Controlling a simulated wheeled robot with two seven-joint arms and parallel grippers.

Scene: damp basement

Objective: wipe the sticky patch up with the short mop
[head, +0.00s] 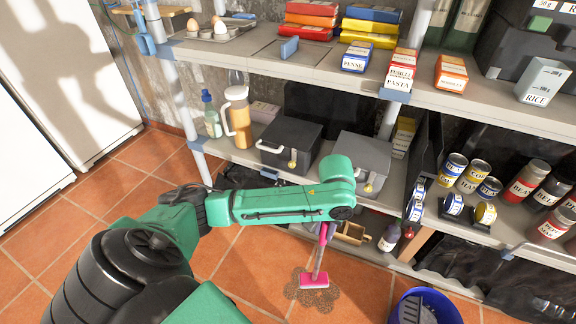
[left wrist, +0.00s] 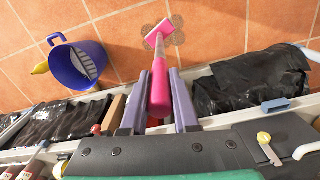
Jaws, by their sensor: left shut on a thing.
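The short mop has a pink head (head: 314,282) low over the tan-brown sticky patch (head: 332,296) on the tiled floor. I cannot tell whether the head touches the floor. In the left wrist view the mop's pink handle (left wrist: 160,97) runs between the fingers of my left gripper (left wrist: 159,76), which is shut on it. The mop head (left wrist: 163,32) and part of the patch (left wrist: 179,38) show beyond. In the head view my green arm hides most of this gripper. My right gripper is out of view.
A blue bucket (head: 399,312) stands on the floor right of the patch, also in the left wrist view (left wrist: 62,72). A loaded metal shelf (head: 262,62) stands close behind my arm, with cans, boxes and a jug. Open tiles lie left of the patch.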

